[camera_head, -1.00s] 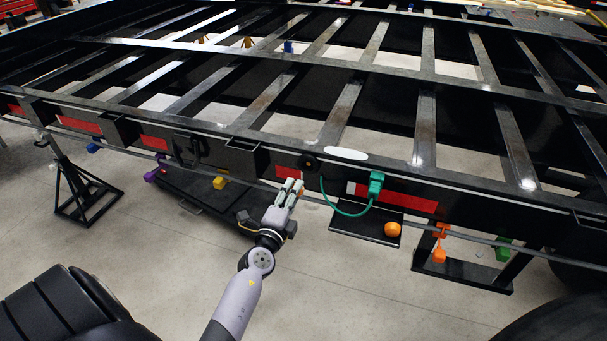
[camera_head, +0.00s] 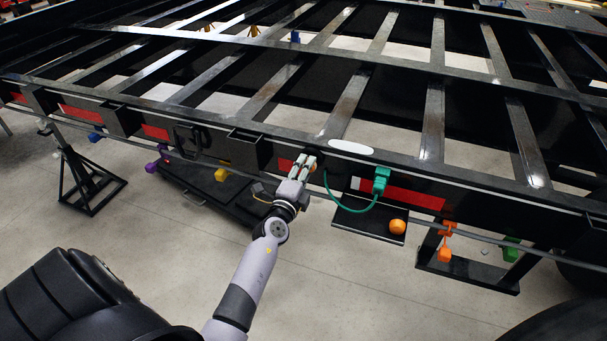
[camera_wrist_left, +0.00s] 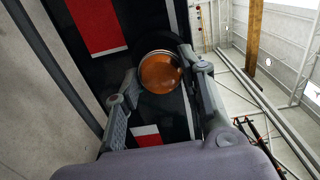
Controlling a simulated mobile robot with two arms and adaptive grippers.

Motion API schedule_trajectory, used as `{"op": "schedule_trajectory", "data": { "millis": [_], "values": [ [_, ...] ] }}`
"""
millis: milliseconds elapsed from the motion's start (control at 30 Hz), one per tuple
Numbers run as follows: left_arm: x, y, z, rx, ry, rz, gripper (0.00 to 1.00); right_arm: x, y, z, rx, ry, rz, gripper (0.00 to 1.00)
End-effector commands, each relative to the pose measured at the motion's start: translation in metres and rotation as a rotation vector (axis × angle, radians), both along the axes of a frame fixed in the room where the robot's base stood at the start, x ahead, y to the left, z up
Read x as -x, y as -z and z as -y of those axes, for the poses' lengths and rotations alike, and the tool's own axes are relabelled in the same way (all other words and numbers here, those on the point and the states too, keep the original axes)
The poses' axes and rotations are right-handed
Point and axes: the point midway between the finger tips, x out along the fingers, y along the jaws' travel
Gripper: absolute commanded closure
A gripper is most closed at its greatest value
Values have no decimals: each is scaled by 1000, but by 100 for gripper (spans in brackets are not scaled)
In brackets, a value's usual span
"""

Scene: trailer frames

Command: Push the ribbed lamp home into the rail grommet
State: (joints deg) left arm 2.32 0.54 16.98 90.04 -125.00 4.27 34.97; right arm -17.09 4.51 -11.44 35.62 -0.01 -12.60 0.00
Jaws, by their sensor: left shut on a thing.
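The lamp (camera_wrist_left: 160,72) shows in the left wrist view as a round amber face with a pale rim; its ribs cannot be made out. My left gripper (camera_head: 305,163) is shut on it, one finger on each side in the wrist view (camera_wrist_left: 158,98). The lamp is at the black side rail (camera_wrist_left: 102,62), with a dark ring, likely the grommet (camera_wrist_left: 180,47), partly showing behind its rim. I cannot tell how deep the lamp sits. In the head view the gripper covers most of this spot. My right gripper is out of view.
A green plug (camera_head: 381,180) with a looping green cable hangs just right of the gripper. An orange knob (camera_head: 397,227) is at a black plate (camera_head: 346,222) below. Red-and-white tape (camera_head: 405,195) runs along the rail. A cable (camera_head: 480,238) runs below the rail.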

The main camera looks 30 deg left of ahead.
Motion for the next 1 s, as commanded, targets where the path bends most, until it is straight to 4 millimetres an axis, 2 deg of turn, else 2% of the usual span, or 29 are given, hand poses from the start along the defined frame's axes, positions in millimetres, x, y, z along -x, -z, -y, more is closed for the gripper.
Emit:
{"op": "schedule_trajectory", "data": {
  "millis": [1000],
  "values": [
    [0, 0, -1, -1, -4, -4, 95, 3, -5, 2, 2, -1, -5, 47]
  ]
}}
